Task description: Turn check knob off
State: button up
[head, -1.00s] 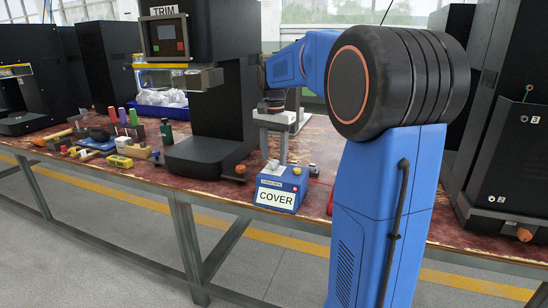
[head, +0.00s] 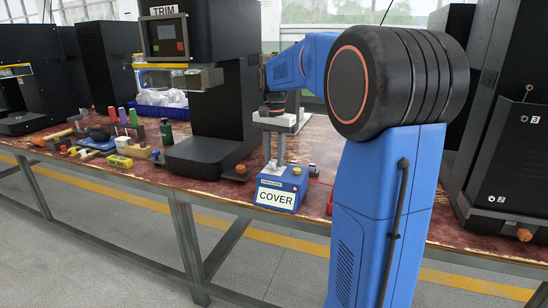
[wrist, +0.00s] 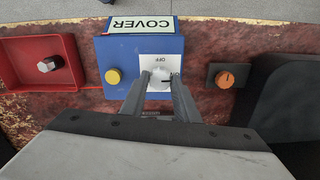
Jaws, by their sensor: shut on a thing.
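The check knob (wrist: 159,80) is a pale round knob on a white plate on top of the blue COVER box (head: 276,201). In the wrist view the box (wrist: 105,55) carries the word OFF on the plate, at the knob's side toward the COVER label. A short dark mark shows at the knob's right side; I cannot tell surely whether it is the pointer. My gripper (wrist: 159,88) has its two fingers on either side of the knob, shut on it. In the head view my gripper (head: 274,160) reaches straight down onto the box; the knob is mostly hidden there.
A yellow button (wrist: 113,76) is on the same box, left of the knob. An orange knob on a black plate (wrist: 225,79) is to the right. A red tray (wrist: 73,51) with a bolt is at left. The TRIM machine (head: 215,100) stands beside the box.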

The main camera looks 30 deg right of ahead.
jog(key=n, duration=0.4)
jog(key=shift+n, duration=0.3)
jog(key=n, duration=0.9)
jog(key=shift+n, duration=1.8)
jog(key=o, duration=1)
jog(key=shift+r, duration=0.15)
